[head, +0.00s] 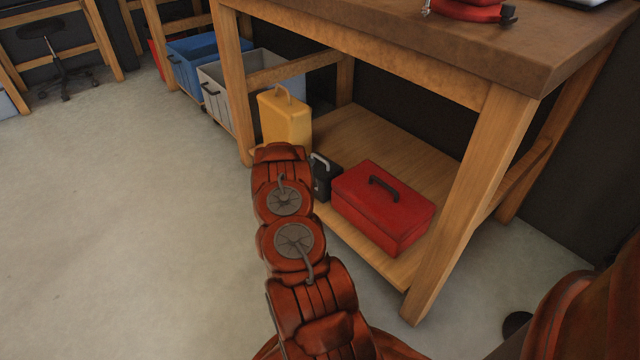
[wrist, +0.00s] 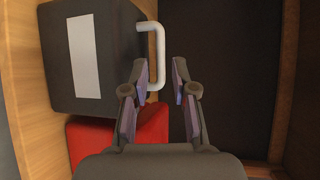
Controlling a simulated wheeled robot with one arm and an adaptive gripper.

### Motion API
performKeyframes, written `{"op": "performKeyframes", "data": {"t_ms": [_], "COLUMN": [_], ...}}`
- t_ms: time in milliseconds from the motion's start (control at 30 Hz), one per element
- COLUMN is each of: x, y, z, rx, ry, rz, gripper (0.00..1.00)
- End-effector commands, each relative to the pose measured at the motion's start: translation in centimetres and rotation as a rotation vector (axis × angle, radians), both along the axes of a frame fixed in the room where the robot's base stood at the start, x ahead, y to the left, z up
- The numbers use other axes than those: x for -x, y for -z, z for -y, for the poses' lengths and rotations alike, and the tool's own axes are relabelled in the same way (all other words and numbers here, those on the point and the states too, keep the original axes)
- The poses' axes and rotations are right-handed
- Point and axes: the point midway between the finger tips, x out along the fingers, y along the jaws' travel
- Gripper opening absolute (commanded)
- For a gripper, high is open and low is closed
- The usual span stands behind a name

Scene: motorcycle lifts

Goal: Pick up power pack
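The likely power pack is a black box (head: 325,182) with a pale handle, on the wooden lower shelf of the workbench, partly hidden by my arm in the head view. In the wrist view the black box (wrist: 95,58) fills the upper left, with a white label on its face. Its white handle (wrist: 159,45) sticks out to the right. My gripper (wrist: 160,68) is open. The handle's outer bar shows between its two fingertips in the picture; I see no grip on it, and the depth gap is unclear. The gripper is hidden behind my arm in the head view.
A red toolbox (head: 385,205) stands right of the black box; it also shows in the wrist view (wrist: 118,142). A yellow case (head: 285,122) stands left of it. The workbench top (head: 420,38) overhangs the shelf, and a thick leg (head: 470,200) stands at right. Floor at left is clear.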

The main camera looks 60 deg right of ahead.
Motion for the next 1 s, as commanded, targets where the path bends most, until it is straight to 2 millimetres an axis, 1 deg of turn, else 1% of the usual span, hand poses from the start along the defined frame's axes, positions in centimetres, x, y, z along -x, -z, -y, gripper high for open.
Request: {"op": "performKeyframes", "data": {"t_ms": [33,200,433,667,767,900,1000], "x": [0.5,1.1,0.5,0.2,0.0,-0.3,-0.7], "y": [0.6,0.9,1.1,1.3,1.6,1.8,2.0], "z": [0.3,1.2,2.8,3.8,4.6,6.5,7.2], "rx": [0.009,0.024,0.024,0.024,0.022,0.026,0.021], "ry": [0.011,0.027,0.026,0.026,0.025,0.027,0.026], "rz": [0.007,0.021,0.023,0.021,0.019,0.022,0.02], "gripper": [0.27,0.27,0.27,0.27,0.27,0.27,0.27]}}
